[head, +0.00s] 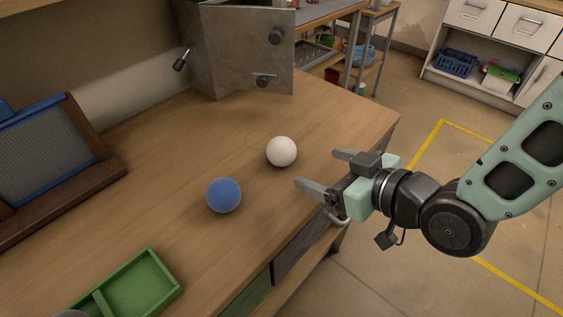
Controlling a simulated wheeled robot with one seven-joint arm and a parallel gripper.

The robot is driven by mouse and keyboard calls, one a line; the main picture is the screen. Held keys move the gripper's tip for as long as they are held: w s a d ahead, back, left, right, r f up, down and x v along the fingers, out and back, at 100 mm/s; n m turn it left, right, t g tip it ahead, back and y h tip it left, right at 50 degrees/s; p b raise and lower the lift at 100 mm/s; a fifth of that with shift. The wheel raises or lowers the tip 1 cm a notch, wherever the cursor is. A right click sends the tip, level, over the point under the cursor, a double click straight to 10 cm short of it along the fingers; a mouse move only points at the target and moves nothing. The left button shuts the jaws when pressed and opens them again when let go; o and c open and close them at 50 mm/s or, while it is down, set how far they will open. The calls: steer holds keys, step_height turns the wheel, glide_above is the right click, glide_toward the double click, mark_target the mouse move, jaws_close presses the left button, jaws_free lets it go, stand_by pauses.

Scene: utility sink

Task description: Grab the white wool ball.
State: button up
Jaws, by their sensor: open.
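The white wool ball (281,151) rests on the wooden worktop, right of the middle and near the right edge. A blue ball (224,195) sits to its lower left, a short gap away. My gripper (318,170) comes in from the right with its two fingers pointing left toward the white ball. The fingers are apart with nothing between them. They appear just right of the white ball, with a small gap in the picture. How high the fingers are above the worktop is hard to tell.
A green divided tray (140,292) is at the lower left of the worktop (170,130). A grey metal box (245,50) stands at the back. Bare wood surrounds the balls.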

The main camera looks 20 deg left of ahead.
mark_target(292, 155)
steer(key=shift+w+a+f+b, duration=0.2)
steer(key=shift+a+f+b, duration=0.15)
steer(key=shift+b, duration=0.5)
steer(key=x, duration=0.4)
steer(key=shift+a+r+p, duration=0.15)
steer(key=shift+p, duration=0.15)
steer(key=shift+p+x, duration=0.45)
steer(key=shift+x, duration=2.5)
steer(key=shift+w, duration=0.15)
steer(key=c, duration=1.1)
